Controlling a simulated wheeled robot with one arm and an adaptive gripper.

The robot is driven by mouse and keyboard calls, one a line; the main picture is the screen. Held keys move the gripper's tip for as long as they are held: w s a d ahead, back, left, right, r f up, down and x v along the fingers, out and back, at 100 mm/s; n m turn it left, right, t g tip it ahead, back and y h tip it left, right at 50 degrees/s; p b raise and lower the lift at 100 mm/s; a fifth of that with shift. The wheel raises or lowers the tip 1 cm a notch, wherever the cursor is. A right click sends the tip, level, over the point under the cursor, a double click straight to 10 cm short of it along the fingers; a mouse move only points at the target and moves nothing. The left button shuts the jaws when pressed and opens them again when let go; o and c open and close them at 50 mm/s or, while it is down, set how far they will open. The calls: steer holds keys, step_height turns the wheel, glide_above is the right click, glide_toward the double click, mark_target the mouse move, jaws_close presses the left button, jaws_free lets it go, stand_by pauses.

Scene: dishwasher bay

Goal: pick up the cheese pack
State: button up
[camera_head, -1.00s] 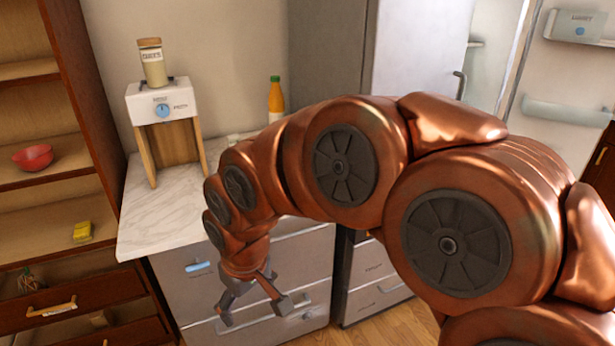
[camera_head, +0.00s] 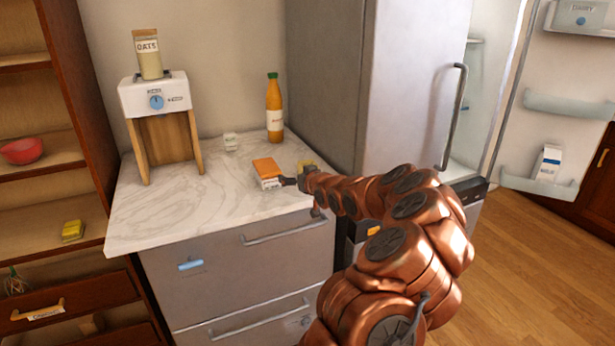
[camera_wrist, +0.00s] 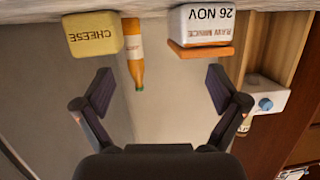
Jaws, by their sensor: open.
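The yellow cheese pack (camera_wrist: 93,36), labelled CHEESE, is at the upper left of the upside-down wrist view, beyond my left finger and apart from it. In the head view a yellow block (camera_head: 306,165), apparently this pack, is on the marble counter, partly hidden behind my arm's end. My gripper (camera_wrist: 158,88) is open and empty, its fingers spread. In the head view the gripper (camera_head: 290,183) is low at the counter's front right, close to the orange-and-white mince pack (camera_head: 267,172), which is labelled 26 NOV in the wrist view (camera_wrist: 205,28).
A dispenser (camera_head: 155,95) with an oats jar (camera_head: 148,55) stands at left. The fridge (camera_head: 405,85) is open at right. Another yellow item (camera_head: 72,231) lies on the shelf.

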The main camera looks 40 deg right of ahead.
steer(key=shift+m+t+h, duration=0.3)
steer(key=shift+t+h, duration=0.2)
steer(key=shift+h, duration=0.2)
steer(key=s+d+f, duration=0.1)
steer(key=d, duration=0.1)
steer(key=s+d, duration=0.1)
steer(key=d, duration=0.1)
steer(key=d+f, duration=0.1)
steer(key=d, duration=0.2)
steer(key=shift+s+f, duration=0.35)
steer(key=shift+s, duration=0.05)
steer(key=shift+x, duration=0.8)
steer(key=shift+w+d+f, duration=0.15)
steer(key=shift+w, duration=0.4)
steer(key=shift+w+d+f+p, duration=0.25)
steer(key=shift+w+p, duration=0.1)
steer(key=shift+w, duration=0.2)
steer(key=shift+w+d+f+p, duration=0.25)
steer(key=shift+w+d+p, duration=0.1)
steer(key=shift+w, duration=0.15)
steer(key=shift+w+d+f+p, duration=0.25)
steer(key=shift+w+p, duration=0.1)
steer(key=shift+w, duration=0.2)
steer(key=shift+w+d, duration=0.15)
steer(key=shift+w, duration=0.4)
steer(key=c, duration=1.5)
steer(key=shift+o, duration=0.2)
steer(key=shift+s+r, duration=0.1)
